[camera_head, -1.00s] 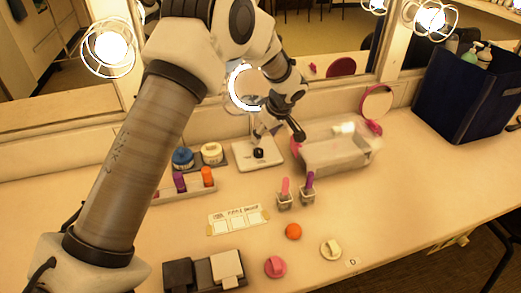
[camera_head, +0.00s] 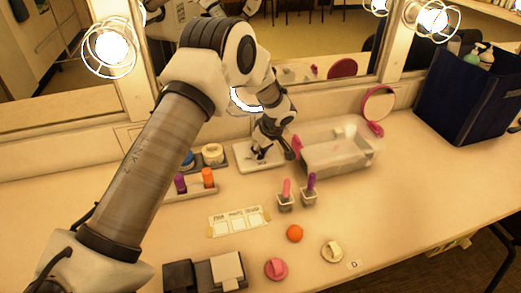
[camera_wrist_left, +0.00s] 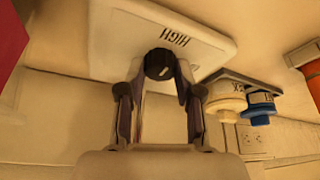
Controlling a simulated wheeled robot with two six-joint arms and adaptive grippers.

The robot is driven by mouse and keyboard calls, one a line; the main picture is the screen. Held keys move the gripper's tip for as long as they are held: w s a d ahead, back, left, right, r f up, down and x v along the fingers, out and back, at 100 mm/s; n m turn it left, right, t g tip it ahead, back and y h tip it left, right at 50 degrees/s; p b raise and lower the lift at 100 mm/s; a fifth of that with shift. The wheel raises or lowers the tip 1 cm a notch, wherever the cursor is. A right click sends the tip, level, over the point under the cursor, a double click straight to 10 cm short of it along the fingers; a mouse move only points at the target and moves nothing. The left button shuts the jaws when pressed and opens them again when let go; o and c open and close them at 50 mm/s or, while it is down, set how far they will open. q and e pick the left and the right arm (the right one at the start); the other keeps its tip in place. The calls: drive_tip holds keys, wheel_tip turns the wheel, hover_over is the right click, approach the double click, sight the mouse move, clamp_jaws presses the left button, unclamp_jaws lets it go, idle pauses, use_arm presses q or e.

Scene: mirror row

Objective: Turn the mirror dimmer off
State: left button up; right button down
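The mirror dimmer is a white plate (camera_head: 243,152) on the counter, with a black round knob (camera_wrist_left: 158,64). In the left wrist view the plate (camera_wrist_left: 105,40) reads "HIGH" near the knob, and a pale mark shows on the knob's side. My left gripper (camera_head: 262,156) points down over the plate and hides most of the knob in the head view. In the left wrist view its two fingers (camera_wrist_left: 159,80) stand apart, one on either side of the knob, with small gaps that seem to remain. A ring light (camera_head: 245,99) behind my arm glows white. My right gripper is not seen.
A yellow-lidded jar (camera_head: 212,153) and a lipstick tray (camera_head: 192,192) are on the left. Two small brush cups (camera_head: 286,203) stand in front.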

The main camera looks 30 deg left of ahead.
use_arm(q)
clamp_jaws()
